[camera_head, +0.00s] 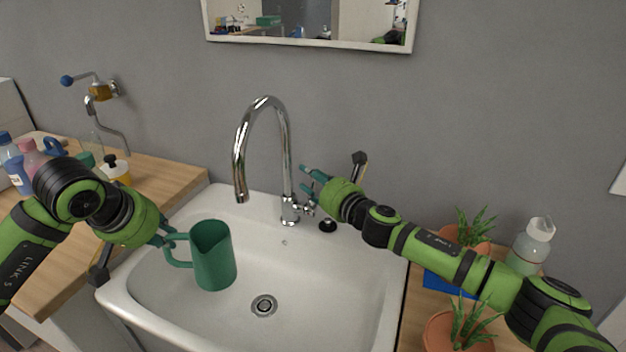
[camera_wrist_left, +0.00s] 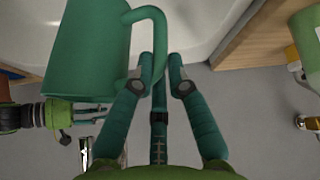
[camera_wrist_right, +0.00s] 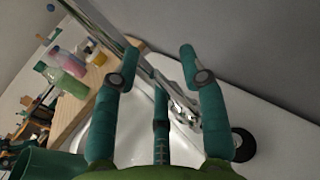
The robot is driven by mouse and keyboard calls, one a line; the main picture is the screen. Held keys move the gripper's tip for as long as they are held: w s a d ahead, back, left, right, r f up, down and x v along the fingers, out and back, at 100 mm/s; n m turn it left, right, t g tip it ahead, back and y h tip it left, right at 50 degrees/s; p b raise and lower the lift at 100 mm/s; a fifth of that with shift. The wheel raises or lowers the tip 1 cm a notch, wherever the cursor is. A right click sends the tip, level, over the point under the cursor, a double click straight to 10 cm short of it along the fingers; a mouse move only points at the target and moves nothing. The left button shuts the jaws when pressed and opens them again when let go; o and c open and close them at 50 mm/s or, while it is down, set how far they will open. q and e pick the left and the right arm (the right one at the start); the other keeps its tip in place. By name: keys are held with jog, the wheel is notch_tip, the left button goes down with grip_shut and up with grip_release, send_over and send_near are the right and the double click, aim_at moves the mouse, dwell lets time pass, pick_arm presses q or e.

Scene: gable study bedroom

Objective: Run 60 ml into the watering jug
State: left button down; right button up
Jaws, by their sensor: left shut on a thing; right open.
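The green watering jug (camera_head: 213,257) is upright over the left part of the white sink (camera_head: 330,290), its mouth left of and lower than the spout. My left gripper (camera_head: 170,239) is shut on its handle, which also shows between the fingers in the left wrist view (camera_wrist_left: 158,45). The inside of the jug is mostly hidden. The chrome tap (camera_head: 288,150) arches over the sink; no water shows at its outlet. My right gripper (camera_head: 308,180) is open beside the tap, just above its lever (camera_head: 304,209). In the right wrist view the tap base (camera_wrist_right: 185,110) shows between the spread fingers.
A black plug (camera_head: 327,226) sits on the sink's back ledge. Several bottles (camera_head: 25,155) stand on the left wooden counter (camera_head: 165,180), below a wall-mounted pipe valve (camera_head: 100,92). Potted plants (camera_head: 455,330) and a clear bottle (camera_head: 532,243) stand on the right. A drain (camera_head: 263,305) lies in the open basin.

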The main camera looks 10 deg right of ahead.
jog(key=shift+s, duration=0.1)
jog(key=v, duration=1.2)
